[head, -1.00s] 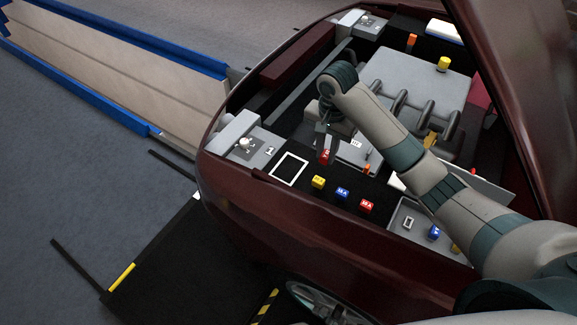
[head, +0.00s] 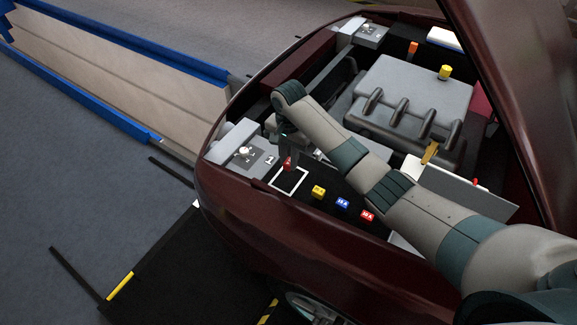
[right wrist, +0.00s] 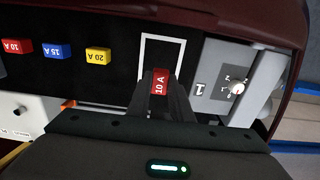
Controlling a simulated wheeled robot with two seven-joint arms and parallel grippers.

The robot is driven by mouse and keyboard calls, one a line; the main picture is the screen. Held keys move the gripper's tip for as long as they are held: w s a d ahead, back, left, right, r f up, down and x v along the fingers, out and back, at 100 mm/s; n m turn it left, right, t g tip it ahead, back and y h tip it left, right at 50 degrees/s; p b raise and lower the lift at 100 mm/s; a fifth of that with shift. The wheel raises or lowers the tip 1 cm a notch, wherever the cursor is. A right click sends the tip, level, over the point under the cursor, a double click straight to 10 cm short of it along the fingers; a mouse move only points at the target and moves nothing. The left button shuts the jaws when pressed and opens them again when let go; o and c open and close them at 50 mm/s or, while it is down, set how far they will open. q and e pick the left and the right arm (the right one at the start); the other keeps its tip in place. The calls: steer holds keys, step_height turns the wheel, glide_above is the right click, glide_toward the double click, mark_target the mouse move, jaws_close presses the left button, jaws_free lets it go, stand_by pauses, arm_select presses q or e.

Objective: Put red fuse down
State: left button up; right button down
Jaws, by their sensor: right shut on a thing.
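The red fuse (right wrist: 160,83), marked 10 A, is held between the fingertips of my right gripper (right wrist: 166,92) in the right wrist view. In the head view the fuse (head: 288,163) shows small below my right gripper (head: 288,155), at the far edge of a white square outline (head: 303,184) on the black surface. The outline also shows in the right wrist view (right wrist: 143,52), with the fuse over its near side. I cannot tell if the fuse touches the surface. My left gripper is not in view.
A yellow fuse (head: 318,192), a blue fuse (head: 342,203) and another red fuse (head: 367,216) stand in a row right of the outline. A grey panel with a knob and the number 1 (head: 255,158) lies left of it. The open bonnet (head: 520,80) rises at right.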

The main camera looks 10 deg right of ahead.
mark_target(288, 169)
steer(key=shift+s+a, duration=0.15)
steer(key=shift+s, duration=0.25)
steer(key=shift+f, duration=0.45)
step_height(288, 169, down, 3)
steer(key=shift+w+r+p, duration=0.1)
steer(key=shift+w+p, duration=0.05)
steer(key=shift+p, duration=0.45)
steer(key=shift+f, duration=0.2)
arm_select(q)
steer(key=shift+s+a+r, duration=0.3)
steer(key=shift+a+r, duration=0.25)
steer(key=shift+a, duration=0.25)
arm_select(e)
steer(key=shift+f, duration=0.2)
steer(key=c, duration=1.6)
jaws_free()
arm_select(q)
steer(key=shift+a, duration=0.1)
arm_select(e)
steer(key=shift+r, duration=0.1)
